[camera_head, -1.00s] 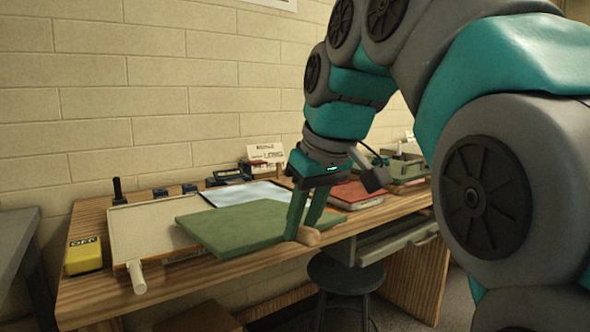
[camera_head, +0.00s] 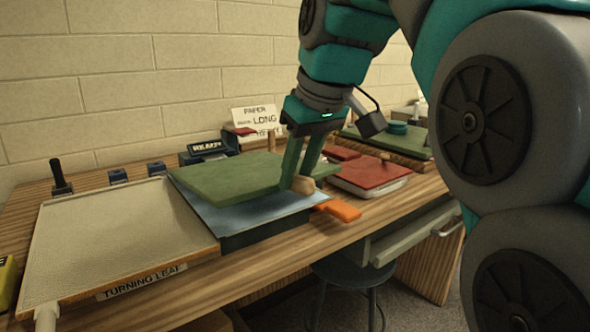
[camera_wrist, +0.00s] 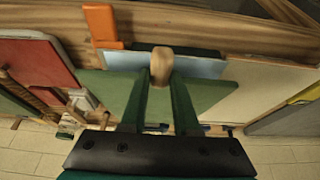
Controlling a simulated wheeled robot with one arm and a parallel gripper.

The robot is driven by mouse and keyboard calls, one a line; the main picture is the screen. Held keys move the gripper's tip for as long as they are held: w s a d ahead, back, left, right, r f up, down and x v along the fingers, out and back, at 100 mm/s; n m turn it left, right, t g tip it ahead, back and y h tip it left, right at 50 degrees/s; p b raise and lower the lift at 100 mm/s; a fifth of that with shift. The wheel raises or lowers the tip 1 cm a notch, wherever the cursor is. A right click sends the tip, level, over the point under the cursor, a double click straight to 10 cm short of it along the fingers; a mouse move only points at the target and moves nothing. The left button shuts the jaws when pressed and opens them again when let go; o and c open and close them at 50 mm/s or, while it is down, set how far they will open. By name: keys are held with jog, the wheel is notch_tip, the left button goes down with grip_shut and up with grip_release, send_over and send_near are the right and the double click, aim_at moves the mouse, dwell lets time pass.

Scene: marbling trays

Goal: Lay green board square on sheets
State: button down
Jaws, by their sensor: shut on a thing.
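The green board (camera_head: 225,180) is held flat, or nearly so, over the pale blue sheets (camera_head: 262,214), which sit on a dark block. The board covers their back part; a front strip shows bare. I cannot tell whether it touches them. My gripper (camera_head: 303,184) is shut on the wooden knob (camera_head: 305,186) at the board's front right. In the wrist view, the knob (camera_wrist: 162,64) sits between the fingertips, with the green board (camera_wrist: 205,95) spreading to both sides and the sheets (camera_wrist: 202,68) showing beyond its front edge, which looks turned slightly against theirs.
A cream tray labelled "TURNING LEAF" (camera_head: 60,245) adjoins the stack on the left. An orange-handled thing (camera_head: 341,210) lies at its front right. A red-topped block (camera_head: 372,172) stands to the right, small boxes and a paper sign (camera_head: 256,121) behind. A stool (camera_head: 348,272) stands below.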

jog(key=shift+s+f+t+b, duration=0.1)
jog(key=shift+t+b, duration=0.2)
jog(key=shift+b, duration=0.65)
jog(key=shift+s+d+t+y+b, duration=0.15)
jog(key=shift+t+y+b, duration=0.35)
jog(key=shift+b, duration=0.3)
jog(key=shift+f+b, duration=1.25)
jog(key=shift+f, duration=0.9)
jog(key=shift+c, duration=0.5)
grip_release()
jog(key=shift+r, duration=0.15)
jog(key=shift+r+p, duration=2.25)
jog(key=shift+r, duration=1.05)
